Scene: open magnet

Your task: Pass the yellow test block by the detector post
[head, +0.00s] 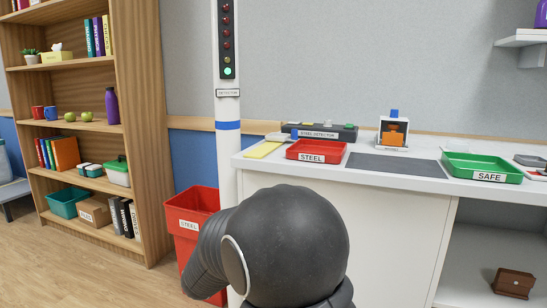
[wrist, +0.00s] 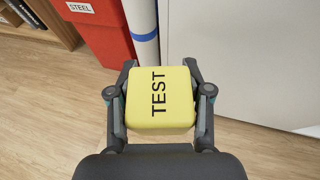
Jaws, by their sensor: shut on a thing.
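The yellow test block (wrist: 177,97), marked TEST, is between the fingers of my gripper (wrist: 160,100) in the wrist view. My gripper is shut on it and holds it above the wood floor. The detector post (head: 228,110) is a white column with a blue band, left of the counter in the head view. Its light panel shows a lit green lamp at the bottom and dark red lamps above. The post's lower part (wrist: 143,22) shows just beyond the block in the wrist view. In the head view my arm hides the gripper and block.
A red STEEL bin (head: 190,225) stands against the post's left side. The white counter (head: 395,178) at right holds a red STEEL tray (head: 316,150), a green SAFE tray (head: 482,168) and a dark mat (head: 395,164). A wooden shelf (head: 135,130) stands at left. Open floor lies between.

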